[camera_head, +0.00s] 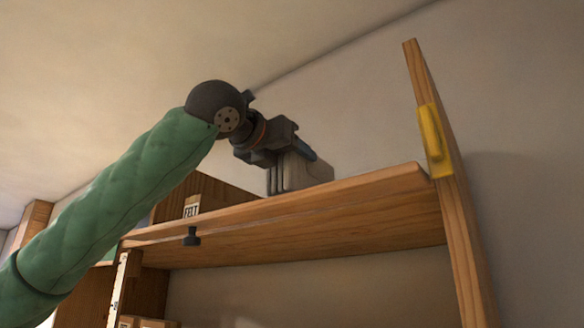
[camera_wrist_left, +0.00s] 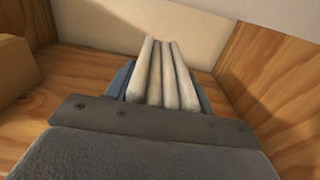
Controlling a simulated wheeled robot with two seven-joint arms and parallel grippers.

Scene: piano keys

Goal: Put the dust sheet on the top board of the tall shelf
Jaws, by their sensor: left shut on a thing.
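The dust sheet (camera_head: 309,172) is a pale grey folded bundle at the top board (camera_head: 350,192) of the tall shelf, right of the board's middle in the head view. My left gripper (camera_head: 290,165) is shut on it. In the left wrist view the sheet (camera_wrist_left: 165,78) shows as several pale folds between the blue fingers of my left gripper (camera_wrist_left: 163,88), with wooden board (camera_wrist_left: 85,75) around it. The board's front edge hides the sheet's underside in the head view, so I cannot tell whether it touches the board. My right gripper is out of view.
A brown box labelled FELT (camera_head: 192,205) stands on the top board to the left. The right side panel (camera_head: 453,180) rises above the board and carries a yellow piece (camera_head: 434,140). A pale wall is behind.

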